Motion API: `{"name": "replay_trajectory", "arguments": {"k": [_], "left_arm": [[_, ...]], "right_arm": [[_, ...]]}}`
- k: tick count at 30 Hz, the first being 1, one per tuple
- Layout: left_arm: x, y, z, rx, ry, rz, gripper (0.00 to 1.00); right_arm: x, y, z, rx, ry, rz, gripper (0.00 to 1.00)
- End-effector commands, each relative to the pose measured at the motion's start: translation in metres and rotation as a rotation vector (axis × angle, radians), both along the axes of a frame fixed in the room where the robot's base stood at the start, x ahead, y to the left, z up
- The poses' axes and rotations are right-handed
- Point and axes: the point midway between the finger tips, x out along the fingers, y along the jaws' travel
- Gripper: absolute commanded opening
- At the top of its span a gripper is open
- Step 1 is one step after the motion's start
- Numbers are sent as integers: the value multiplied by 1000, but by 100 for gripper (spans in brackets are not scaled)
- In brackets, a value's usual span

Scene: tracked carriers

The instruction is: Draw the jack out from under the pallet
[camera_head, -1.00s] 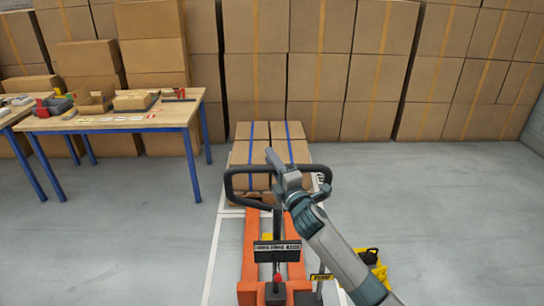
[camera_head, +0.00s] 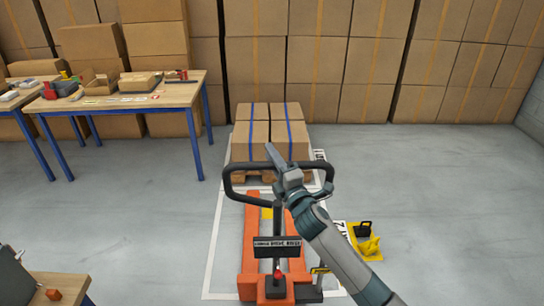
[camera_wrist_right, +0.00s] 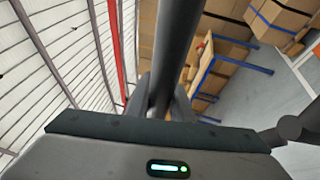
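The orange pallet jack (camera_head: 250,235) stands in front of me, its two forks pointing at the pallet. Its black loop handle (camera_head: 232,180) is upright. My right gripper (camera_head: 279,165) is at the top bar of the loop. In the right wrist view the fingers (camera_wrist_right: 163,100) sit on both sides of the black bar and appear closed on it. The wooden pallet (camera_head: 240,176) carries cartons with blue straps (camera_head: 252,143) beyond the jack. My left gripper is out of view.
A yellow item with a black top (camera_head: 368,240) is on the floor right of the jack. A workbench (camera_head: 150,100) stands at back left, and another table corner (camera_head: 60,285) is near me at lower left. Stacked cartons line the back wall. Floor on the right is clear.

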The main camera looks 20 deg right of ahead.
Motion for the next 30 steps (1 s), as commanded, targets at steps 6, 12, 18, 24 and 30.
{"name": "replay_trajectory", "arguments": {"k": [6,12,18,24,30], "left_arm": [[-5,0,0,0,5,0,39],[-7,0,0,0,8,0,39],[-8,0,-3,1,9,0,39],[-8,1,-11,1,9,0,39],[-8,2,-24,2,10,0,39]], "right_arm": [[0,-1,1,0,0,-1,39],[0,0,0,0,0,-1,39],[-7,-1,-3,0,1,-1,39],[-28,-4,-8,-1,0,1,39],[-64,-8,-16,0,1,1,39]]}}
